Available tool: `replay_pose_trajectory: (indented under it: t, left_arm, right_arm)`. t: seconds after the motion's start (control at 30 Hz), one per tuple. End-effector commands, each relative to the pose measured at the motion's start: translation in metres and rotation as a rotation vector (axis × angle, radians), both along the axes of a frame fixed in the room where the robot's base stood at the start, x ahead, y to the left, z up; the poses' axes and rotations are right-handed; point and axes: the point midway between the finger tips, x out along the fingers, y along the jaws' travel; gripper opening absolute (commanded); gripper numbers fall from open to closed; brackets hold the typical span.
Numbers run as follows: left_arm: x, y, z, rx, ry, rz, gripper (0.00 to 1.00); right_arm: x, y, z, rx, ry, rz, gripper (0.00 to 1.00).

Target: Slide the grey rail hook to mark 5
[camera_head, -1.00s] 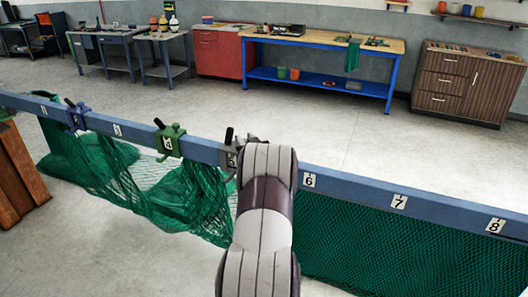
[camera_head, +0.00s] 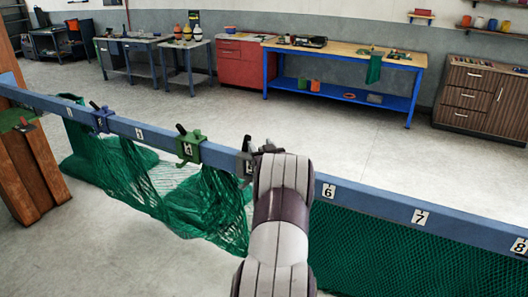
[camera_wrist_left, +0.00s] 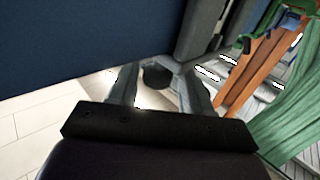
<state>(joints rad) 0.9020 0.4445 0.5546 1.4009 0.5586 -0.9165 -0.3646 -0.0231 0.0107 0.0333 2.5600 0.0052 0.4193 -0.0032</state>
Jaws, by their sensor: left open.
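The grey rail hook (camera_head: 243,163) sits on the blue rail (camera_head: 375,197), between the green hook (camera_head: 190,147) at mark 4 and mark 6 (camera_head: 328,191). My left forearm and wrist hide part of it and the rail beside it. A pale number plate shows at the hook, but its number is too small to read. My left gripper (camera_head: 264,147) is at the hook's right side, by its dark handle. In the left wrist view, its open fingers (camera_wrist_left: 160,88) are on either side of a dark round knob (camera_wrist_left: 157,76). Contact cannot be told. My right gripper is out of view.
A blue-purple hook (camera_head: 101,118) sits farther left on the rail. Green net (camera_head: 205,200) hangs below the rail. A wooden post (camera_head: 33,165) stands at the left end. Open floor lies behind the rail, with a blue workbench (camera_head: 340,96) against the wall.

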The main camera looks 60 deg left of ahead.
Motion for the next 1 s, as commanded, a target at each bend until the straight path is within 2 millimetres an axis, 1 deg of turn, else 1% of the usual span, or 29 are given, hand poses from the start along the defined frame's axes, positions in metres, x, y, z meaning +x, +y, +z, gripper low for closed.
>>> replay_pose_trajectory:
  t: [0.07,0.17,0.4,0.53,0.6,0.7,1.0]
  left_arm:
    - [-0.001,-0.008,-0.003,-0.001,0.0,-0.001,0.49]
    - [-0.006,-0.025,-0.004,0.001,-0.001,-0.002,0.49]
    - [-0.02,-0.082,-0.004,0.003,-0.003,-0.003,0.49]
    - [-0.026,-0.106,-0.001,0.004,-0.004,-0.001,0.49]
    - [-0.029,-0.113,-0.001,0.004,-0.004,0.0,0.49]
    - [-0.03,-0.119,0.0,0.003,-0.003,0.0,0.49]
    - [-0.03,-0.119,0.001,0.003,-0.004,0.001,0.49]
  right_arm:
    - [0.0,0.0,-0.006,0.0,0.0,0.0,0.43]
    - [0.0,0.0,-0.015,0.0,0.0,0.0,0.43]
    - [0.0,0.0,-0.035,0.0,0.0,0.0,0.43]
    - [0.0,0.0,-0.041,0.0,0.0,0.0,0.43]
    - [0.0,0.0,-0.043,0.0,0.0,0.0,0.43]
    - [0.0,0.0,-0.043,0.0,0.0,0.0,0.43]
    - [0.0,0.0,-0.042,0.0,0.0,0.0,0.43]
